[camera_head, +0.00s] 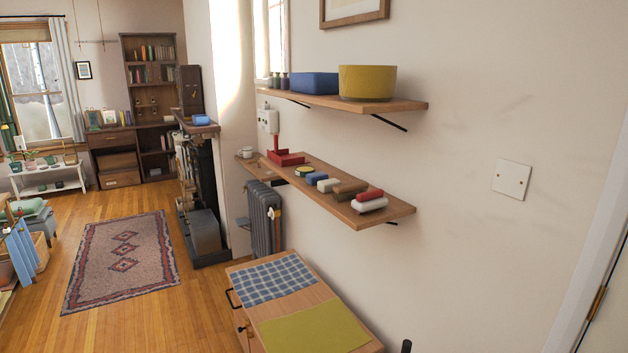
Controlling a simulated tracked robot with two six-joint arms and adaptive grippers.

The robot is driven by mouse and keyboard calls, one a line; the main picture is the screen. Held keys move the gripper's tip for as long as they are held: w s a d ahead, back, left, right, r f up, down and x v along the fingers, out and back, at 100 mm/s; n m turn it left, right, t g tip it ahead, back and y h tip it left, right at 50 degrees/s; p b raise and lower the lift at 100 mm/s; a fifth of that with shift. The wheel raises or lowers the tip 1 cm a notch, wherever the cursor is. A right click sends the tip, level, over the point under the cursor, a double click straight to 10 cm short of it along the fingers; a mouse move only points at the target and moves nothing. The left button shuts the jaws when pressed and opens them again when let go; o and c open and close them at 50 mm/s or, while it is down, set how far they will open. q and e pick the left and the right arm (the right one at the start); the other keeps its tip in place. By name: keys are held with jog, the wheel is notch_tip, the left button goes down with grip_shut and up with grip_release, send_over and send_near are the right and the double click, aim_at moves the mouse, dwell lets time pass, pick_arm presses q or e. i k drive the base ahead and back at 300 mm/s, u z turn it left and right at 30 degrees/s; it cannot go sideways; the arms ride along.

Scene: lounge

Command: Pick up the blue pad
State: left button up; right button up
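A small blue block-like item (316,178), which may be the blue pad, lies on the lower wall shelf (391,216). It sits between a round yellow-topped item (304,171) and a white item (328,185). It is too small to tell whether it is soft or hard. Neither of my grippers can be made out in the view.
A brown item (350,190), a red roll (369,195) and a red tray (285,158) share the shelf. Above, another shelf bears a blue box (314,83) and yellow bowl (366,83). Below stands a cabinet (313,295) with two cloths. Open floor lies left.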

aim_at(313, 179)
jog(key=z, duration=1.5)
jog(key=i, duration=0.1)
jog(key=u, duration=2.95)
jog(key=i, duration=3.8)
jog(key=u, duration=0.05)
